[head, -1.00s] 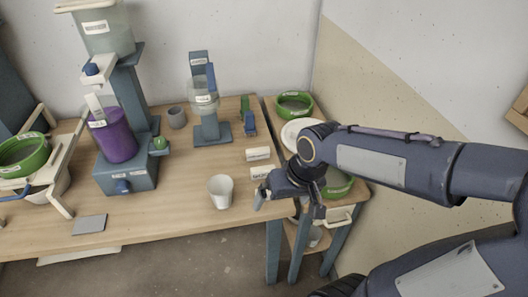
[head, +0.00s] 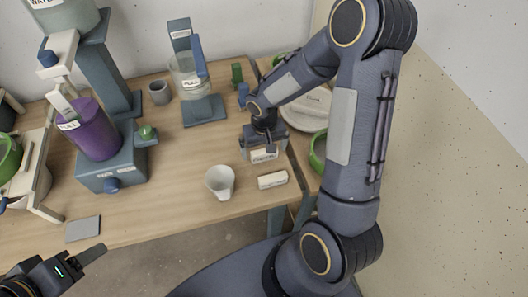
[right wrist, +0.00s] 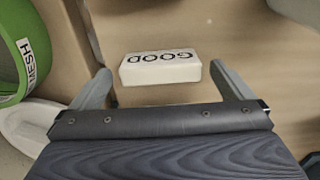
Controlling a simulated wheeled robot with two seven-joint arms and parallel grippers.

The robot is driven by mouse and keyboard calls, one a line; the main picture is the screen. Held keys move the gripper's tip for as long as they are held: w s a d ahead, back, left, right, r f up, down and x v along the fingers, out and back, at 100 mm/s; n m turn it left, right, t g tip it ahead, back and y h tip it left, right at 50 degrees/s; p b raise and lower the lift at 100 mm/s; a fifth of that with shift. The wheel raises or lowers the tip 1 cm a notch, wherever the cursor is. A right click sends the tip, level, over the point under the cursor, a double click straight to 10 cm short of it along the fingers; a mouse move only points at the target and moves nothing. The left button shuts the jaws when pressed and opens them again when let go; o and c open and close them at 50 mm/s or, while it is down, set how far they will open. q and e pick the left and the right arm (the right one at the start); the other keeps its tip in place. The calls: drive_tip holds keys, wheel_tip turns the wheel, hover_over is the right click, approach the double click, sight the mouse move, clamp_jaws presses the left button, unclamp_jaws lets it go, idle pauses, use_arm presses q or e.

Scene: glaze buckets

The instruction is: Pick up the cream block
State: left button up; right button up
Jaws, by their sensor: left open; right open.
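Two pale, labelled blocks lie on the wooden table. One block (head: 264,156) is below my right gripper (head: 262,150), partly covered by it. In the right wrist view a cream-white block (right wrist: 160,68) marked "GOOD" lies flat between the spread fingers of my right gripper (right wrist: 159,76), with gaps at both ends. The fingers are open and empty. The other pale block (head: 272,180) lies nearer the front edge; its label is too small to read. My left gripper (head: 62,268) is open and empty at the lower left, away from both blocks.
A white cup (head: 220,182) stands left of the front block. A purple bucket (head: 97,135) and a clear vessel on a blue stand (head: 203,112) are further left and back. A green bucket (right wrist: 18,55) and a white plate (right wrist: 22,125) lie beside the right gripper.

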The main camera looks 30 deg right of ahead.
drive_tip(key=shift+f, duration=1.2)
drive_tip(key=c, duration=1)
drive_tip(key=shift+r, duration=0.15)
